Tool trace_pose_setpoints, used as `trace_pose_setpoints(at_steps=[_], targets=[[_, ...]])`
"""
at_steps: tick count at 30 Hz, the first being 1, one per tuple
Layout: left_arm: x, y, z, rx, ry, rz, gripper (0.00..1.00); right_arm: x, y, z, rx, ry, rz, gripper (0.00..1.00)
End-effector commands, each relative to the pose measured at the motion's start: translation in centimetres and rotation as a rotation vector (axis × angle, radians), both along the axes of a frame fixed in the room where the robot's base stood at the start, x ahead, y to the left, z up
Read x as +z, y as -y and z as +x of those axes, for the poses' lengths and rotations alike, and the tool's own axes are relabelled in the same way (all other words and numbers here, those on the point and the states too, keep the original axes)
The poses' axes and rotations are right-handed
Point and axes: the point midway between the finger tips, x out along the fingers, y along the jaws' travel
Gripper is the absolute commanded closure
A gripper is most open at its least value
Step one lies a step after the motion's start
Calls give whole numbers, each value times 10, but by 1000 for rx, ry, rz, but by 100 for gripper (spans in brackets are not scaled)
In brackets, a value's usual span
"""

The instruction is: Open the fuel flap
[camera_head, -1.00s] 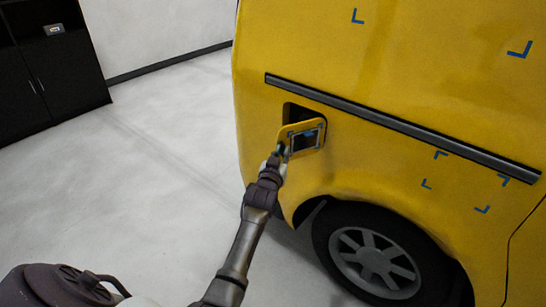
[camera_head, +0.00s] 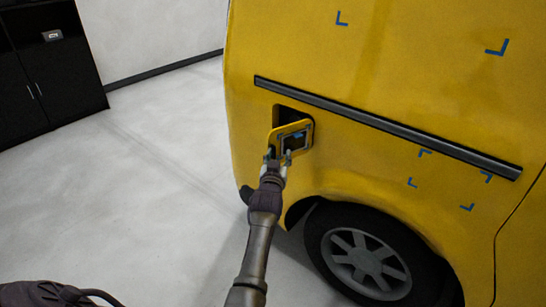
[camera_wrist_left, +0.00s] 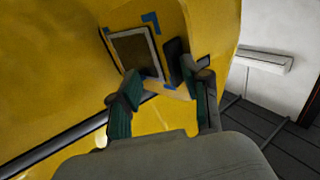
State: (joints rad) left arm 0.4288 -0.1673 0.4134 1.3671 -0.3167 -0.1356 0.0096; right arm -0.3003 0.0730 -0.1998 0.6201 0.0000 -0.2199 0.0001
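The fuel flap (camera_head: 276,143) is yellow with a dark inner panel and blue corner marks. It stands out from the van's side, swung partly open, and the dark filler recess (camera_head: 286,114) shows behind it. My left gripper (camera_head: 278,157) is at the flap's lower edge. In the left wrist view the two fingers of the left gripper (camera_wrist_left: 165,92) are spread apart, with the flap's dark panel (camera_wrist_left: 137,53) beyond and between them. Whether a finger touches the flap cannot be told. My right gripper is not in view.
The yellow van (camera_head: 400,60) fills the right side, with a dark trim strip (camera_head: 390,125) above the flap and a wheel (camera_head: 365,255) below right. A black cabinet (camera_head: 45,80) stands at the far left. The grey floor (camera_head: 140,180) between is clear.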

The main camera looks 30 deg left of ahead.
Motion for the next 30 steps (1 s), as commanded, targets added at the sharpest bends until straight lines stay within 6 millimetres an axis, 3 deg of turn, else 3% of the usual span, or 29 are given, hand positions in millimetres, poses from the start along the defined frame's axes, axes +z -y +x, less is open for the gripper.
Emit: trace_pose_setpoints(at_steps=[17,30], targets=[[11,4,3,-8,11,7,67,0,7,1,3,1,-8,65],[87,0,-1,-3,12,5,67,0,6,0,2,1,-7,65]])
